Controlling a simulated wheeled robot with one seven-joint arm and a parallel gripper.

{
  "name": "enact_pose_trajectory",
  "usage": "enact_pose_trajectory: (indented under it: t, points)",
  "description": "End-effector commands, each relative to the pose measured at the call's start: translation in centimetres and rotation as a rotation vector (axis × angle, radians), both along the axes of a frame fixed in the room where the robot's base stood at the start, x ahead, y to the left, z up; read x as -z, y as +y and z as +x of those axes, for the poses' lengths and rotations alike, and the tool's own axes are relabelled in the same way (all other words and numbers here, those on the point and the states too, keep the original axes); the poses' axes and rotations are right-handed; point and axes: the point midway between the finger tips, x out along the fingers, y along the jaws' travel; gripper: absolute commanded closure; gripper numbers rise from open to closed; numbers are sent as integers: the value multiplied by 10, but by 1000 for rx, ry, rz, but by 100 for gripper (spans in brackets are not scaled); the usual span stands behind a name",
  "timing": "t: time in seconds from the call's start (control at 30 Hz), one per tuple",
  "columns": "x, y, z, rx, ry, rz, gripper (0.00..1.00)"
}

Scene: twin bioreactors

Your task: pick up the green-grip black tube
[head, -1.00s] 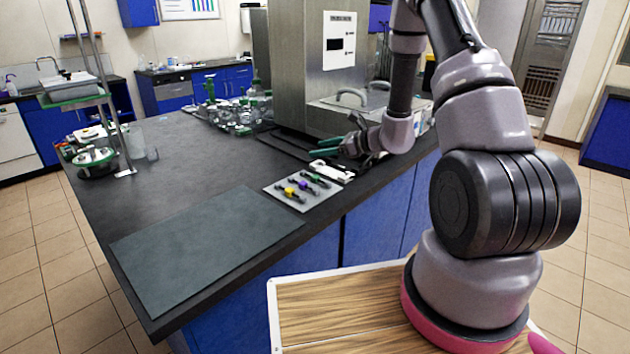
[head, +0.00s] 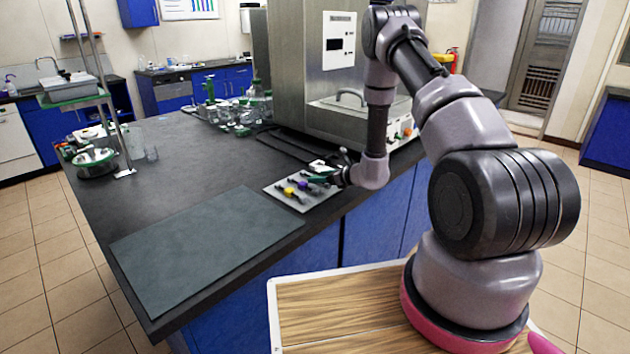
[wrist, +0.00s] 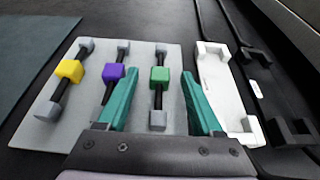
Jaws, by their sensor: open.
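The green-grip black tube (wrist: 160,78) lies on a light grey tray (wrist: 175,50), with grey end caps and a green block at its middle. In the wrist view it is the rightmost of three tubes, beside a purple-grip tube (wrist: 114,73) and a yellow-grip tube (wrist: 69,71). My gripper (wrist: 157,84) is open, its teal fingers on either side of the green-grip tube. I cannot tell the height of the fingers above the tray. In the head view my gripper (head: 322,177) is at the tray (head: 299,203) and hides the green-grip tube in part.
A white holder (wrist: 220,85) lies just right of the tray, beside black parts. A dark mat (head: 205,245) covers the near left counter. A steel machine (head: 320,75) stands behind. Glassware (head: 235,112) stands further back on the counter.

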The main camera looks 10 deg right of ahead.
Motion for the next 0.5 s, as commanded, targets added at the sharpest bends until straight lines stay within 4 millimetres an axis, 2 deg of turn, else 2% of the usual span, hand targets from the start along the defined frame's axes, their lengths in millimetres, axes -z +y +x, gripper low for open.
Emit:
enact_pose_trajectory:
  t: [0.2, 0.47, 0.5]
  points:
    - [10, 15, 21, -1, 0, 0, 32]
    - [10, 16, 23, 0, -1, 1, 32]
    - [10, 16, 23, -1, 0, 0, 44]
